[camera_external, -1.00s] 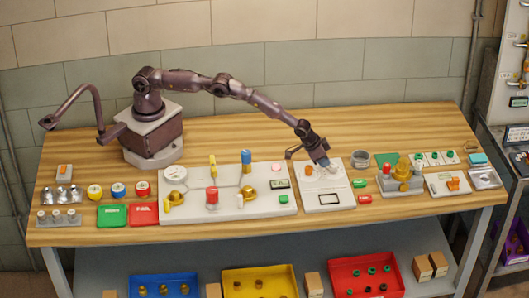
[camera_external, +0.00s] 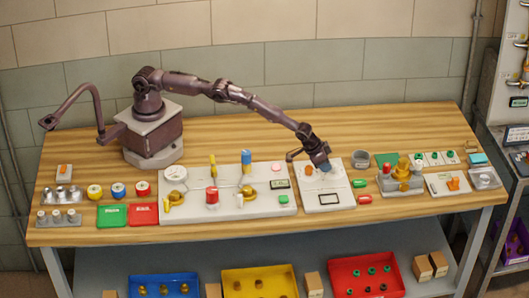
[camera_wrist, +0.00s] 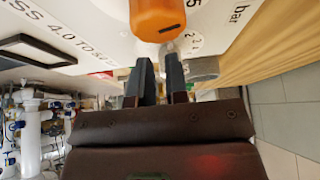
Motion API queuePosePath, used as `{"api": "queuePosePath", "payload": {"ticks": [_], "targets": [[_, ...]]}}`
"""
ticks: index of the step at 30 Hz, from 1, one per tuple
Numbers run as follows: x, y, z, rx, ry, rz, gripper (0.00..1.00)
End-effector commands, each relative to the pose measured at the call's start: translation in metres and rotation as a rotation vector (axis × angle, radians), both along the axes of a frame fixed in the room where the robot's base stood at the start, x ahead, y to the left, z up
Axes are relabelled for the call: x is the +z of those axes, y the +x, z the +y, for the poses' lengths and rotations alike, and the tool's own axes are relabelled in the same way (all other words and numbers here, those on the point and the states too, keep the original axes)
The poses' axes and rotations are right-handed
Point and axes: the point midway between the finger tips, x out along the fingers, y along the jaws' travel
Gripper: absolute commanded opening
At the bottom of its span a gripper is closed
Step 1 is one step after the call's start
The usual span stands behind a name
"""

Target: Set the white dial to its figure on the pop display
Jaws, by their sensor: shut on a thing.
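The white panel (camera_external: 342,190) stands right of the middle of the bench. Its black-framed display (camera_external: 330,199) is near its front edge, and its figures are too small to read. In the wrist view, the panel carries an orange knob (camera_wrist: 158,18), printed scale numbers and "bar". A black-framed window (camera_wrist: 38,42) stands by print reading about "SS 4.0 TO 5". My gripper (camera_wrist: 160,80) points at the panel, with its dark fingers around a small pale part (camera_wrist: 167,48), which looks like the white dial. The fingers hide most of it. My gripper (camera_external: 323,168) covers the dial in the external view.
A grey round container (camera_external: 360,159) stands right of the panel; it also seems to show beside the fingers in the wrist view (camera_wrist: 202,68). A larger panel with valves (camera_external: 230,205) is to the left. A brass valve block (camera_external: 402,182) is to the right.

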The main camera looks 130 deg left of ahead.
Motion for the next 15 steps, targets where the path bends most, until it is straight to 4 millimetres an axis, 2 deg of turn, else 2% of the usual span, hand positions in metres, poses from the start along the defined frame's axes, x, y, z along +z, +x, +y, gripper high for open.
{"api": "queuePosePath", "payload": {"ticks": [1, 15], "targets": [[-0.0052, 0.0027, -0.006, -0.012, -0.006, -0.009, 0.0], [-0.0028, -0.0014, -0.0117, -0.011, -0.003, -0.009, 0.0]]}}
